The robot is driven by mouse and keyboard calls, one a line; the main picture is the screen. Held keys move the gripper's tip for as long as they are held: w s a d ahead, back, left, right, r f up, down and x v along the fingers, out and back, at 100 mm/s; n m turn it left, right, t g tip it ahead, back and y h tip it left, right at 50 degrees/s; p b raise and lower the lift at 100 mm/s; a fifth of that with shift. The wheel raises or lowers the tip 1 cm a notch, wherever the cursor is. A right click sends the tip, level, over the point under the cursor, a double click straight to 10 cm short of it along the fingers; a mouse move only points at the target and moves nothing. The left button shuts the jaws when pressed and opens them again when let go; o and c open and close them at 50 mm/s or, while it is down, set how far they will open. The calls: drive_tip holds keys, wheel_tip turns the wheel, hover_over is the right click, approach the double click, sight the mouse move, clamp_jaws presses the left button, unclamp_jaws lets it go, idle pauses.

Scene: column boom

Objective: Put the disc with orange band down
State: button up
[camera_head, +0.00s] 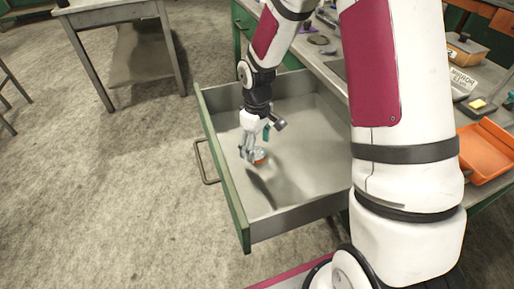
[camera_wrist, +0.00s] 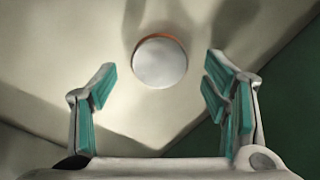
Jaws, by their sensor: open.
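The disc with orange band (camera_wrist: 159,63) has a pale grey round top with an orange edge showing at its upper rim. In the wrist view it lies on the pale drawer floor, ahead of and between the teal-padded fingers, touching neither. My gripper (camera_wrist: 160,100) is open and empty. In the head view my gripper (camera_head: 252,155) points down inside the open drawer (camera_head: 226,184), and the disc (camera_head: 260,155) shows right beside the fingertips, partly hidden by them. The exact gap between disc and fingers is hard to tell in the head view.
The drawer's green front (camera_head: 233,190) and grey side walls surround my gripper. The drawer floor around the disc looks clear. An orange tray (camera_head: 487,150) and several small items stand on the worktop at right. A grey table (camera_head: 110,14) stands at the upper left.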

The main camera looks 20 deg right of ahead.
sight(257, 153)
wheel_tip(257, 153, up, 10)
drive_tip(key=p, duration=0.2)
drive_tip(key=s+r+m+h, duration=0.1)
drive_tip(key=s+r+m, duration=0.2)
drive_tip(key=s+r, duration=1.1)
drive_tip(key=s+r+m+t+y, duration=0.1)
drive_tip(key=s+r+m, duration=0.2)
drive_tip(key=s, duration=1.5)
drive_tip(key=shift+m+t, duration=0.3)
drive_tip(key=shift+m, duration=0.1)
drive_tip(key=shift+s, duration=0.1)
